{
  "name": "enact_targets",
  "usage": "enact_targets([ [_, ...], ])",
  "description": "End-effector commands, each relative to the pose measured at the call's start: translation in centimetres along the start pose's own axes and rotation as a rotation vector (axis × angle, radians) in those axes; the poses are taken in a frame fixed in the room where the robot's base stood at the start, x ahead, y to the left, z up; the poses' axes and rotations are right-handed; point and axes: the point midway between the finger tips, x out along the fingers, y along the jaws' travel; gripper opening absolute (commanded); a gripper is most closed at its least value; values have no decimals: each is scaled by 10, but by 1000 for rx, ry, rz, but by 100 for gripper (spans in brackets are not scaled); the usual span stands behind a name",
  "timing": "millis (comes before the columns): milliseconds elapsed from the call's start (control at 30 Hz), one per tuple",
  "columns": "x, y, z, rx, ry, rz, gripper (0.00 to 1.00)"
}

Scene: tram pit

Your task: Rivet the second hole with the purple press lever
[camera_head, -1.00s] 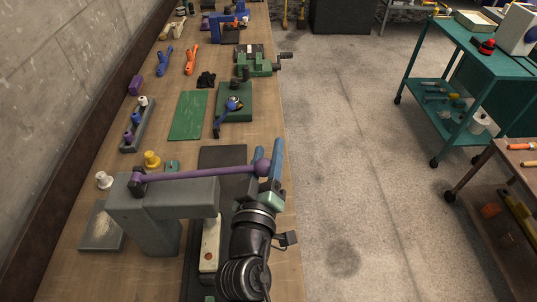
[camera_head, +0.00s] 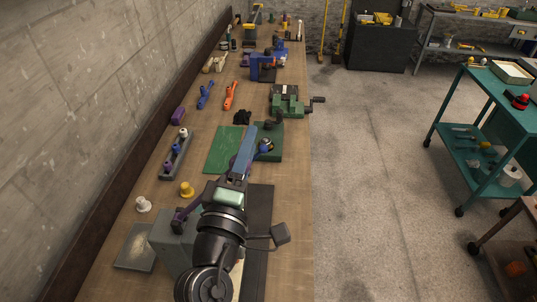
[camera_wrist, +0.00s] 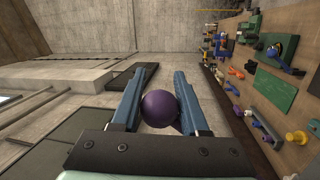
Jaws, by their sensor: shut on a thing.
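The purple press lever (camera_head: 184,219) rises from the grey press (camera_head: 168,242) at the near end of the bench. In the head view my arm hides most of the lever and its knob. In the wrist view the round purple knob (camera_wrist: 160,108) sits between the two blue fingers of my gripper (camera_wrist: 154,92), which is shut on it. In the head view my gripper (camera_head: 244,150) appears above the bench, fingers pointing away. My arm hides the press head and nearly all of the pale strip under it, so I cannot see the holes.
Farther along are a grey holder (camera_head: 174,158), a green mat (camera_head: 224,150) and a green vise (camera_head: 288,103). The floor right of the bench is clear up to the teal cart (camera_head: 477,140).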

Motion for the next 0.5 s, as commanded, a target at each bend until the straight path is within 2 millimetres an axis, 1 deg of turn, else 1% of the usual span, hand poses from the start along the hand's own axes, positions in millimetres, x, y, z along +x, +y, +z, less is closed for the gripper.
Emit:
enact_targets([
  [33, -1, 2, -10, -17, 16, -3, 0],
  [200, -1, 6, -20, -71, 22, 0, 0],
  [500, -2, 7, -26, -101, 26, 0, 0],
])
